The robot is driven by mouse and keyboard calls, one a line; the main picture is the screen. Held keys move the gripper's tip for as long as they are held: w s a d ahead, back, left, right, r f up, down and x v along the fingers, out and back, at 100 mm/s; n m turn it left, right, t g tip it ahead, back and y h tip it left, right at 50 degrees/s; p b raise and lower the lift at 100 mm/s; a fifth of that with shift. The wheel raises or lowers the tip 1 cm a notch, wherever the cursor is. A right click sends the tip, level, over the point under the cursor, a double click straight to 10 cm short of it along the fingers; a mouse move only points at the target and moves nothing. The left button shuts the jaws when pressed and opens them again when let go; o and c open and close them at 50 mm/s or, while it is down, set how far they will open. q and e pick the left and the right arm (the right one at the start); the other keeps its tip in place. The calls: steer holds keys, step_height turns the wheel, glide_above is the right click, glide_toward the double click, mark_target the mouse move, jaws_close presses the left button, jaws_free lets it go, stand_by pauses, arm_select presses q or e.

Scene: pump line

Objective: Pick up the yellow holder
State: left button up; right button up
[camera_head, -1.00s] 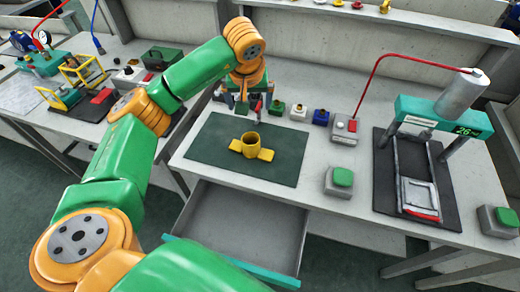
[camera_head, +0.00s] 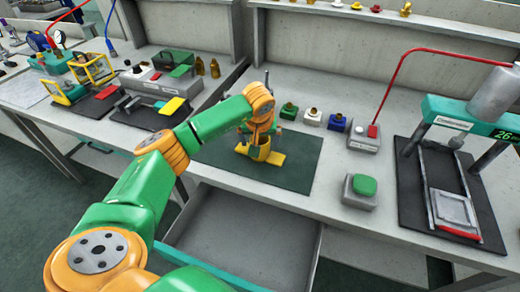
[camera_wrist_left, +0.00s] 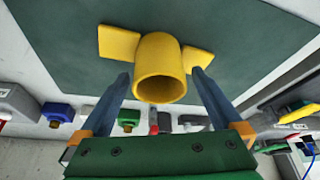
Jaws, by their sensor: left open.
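The yellow holder (camera_head: 262,150) is a short upright cup with flat wings at its base. It stands on the dark green mat (camera_head: 301,165), partly hidden behind my left arm in the head view. In the left wrist view the holder (camera_wrist_left: 160,72) shows its round open mouth and both wings. My left gripper (camera_wrist_left: 159,88) is open, with one finger on each side of the holder's cup. I cannot tell whether the fingers touch it. In the head view my left gripper (camera_head: 258,138) is at the holder, largely hidden by the wrist. My right gripper is not in view.
Behind the mat stand small blocks in green (camera_head: 289,111), white (camera_head: 312,117) and blue (camera_head: 337,122). A green button box (camera_head: 361,190) is right of the mat, and a press (camera_head: 455,120) stands further right. An open drawer (camera_head: 245,235) sits below the table.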

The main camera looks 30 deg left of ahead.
arm_select(q)
steer(key=c, duration=1.5)
steer(key=shift+r, duration=0.15)
